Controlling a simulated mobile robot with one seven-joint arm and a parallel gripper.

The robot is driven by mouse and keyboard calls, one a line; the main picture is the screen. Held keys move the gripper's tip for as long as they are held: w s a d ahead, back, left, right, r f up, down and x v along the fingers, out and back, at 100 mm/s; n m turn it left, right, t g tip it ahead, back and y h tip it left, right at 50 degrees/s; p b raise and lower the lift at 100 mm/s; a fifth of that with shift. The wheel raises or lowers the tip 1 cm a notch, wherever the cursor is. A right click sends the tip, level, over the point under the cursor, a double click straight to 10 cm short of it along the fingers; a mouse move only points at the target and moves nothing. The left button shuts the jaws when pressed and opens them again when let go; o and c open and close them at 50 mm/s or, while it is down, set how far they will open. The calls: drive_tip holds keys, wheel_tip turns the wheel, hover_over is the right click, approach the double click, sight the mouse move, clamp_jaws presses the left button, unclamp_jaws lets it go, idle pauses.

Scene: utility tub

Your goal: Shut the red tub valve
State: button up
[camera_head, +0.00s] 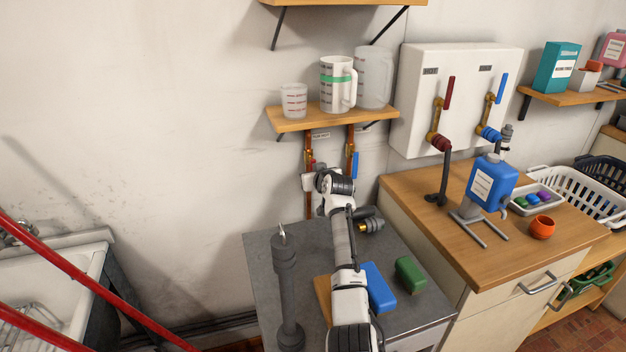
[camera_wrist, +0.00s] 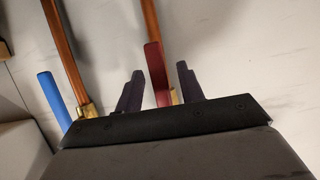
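The red tub valve lever (camera_wrist: 154,62) shows in the wrist view on a brass body at a copper pipe, roughly in line with that pipe. My gripper (camera_wrist: 158,80) is open, with one dark finger on each side of the red lever. I cannot tell whether either finger touches it. In the head view my gripper (camera_head: 308,179) is at the left pipe below the wall shelf and mostly hides the valve; a bit of red (camera_head: 313,160) shows above it. The blue lever (camera_head: 355,165) is at the right pipe, and it also shows in the wrist view (camera_wrist: 54,98).
The wall shelf (camera_head: 297,122) with cups and a jug is above my gripper. The grey bench (camera_head: 262,262) under my arm holds a dark post (camera_head: 287,290), a blue block (camera_head: 378,287) and a green block (camera_head: 409,274). A white panel (camera_head: 418,100) with other red and blue levers is right.

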clamp_jaws()
idle(0.3)
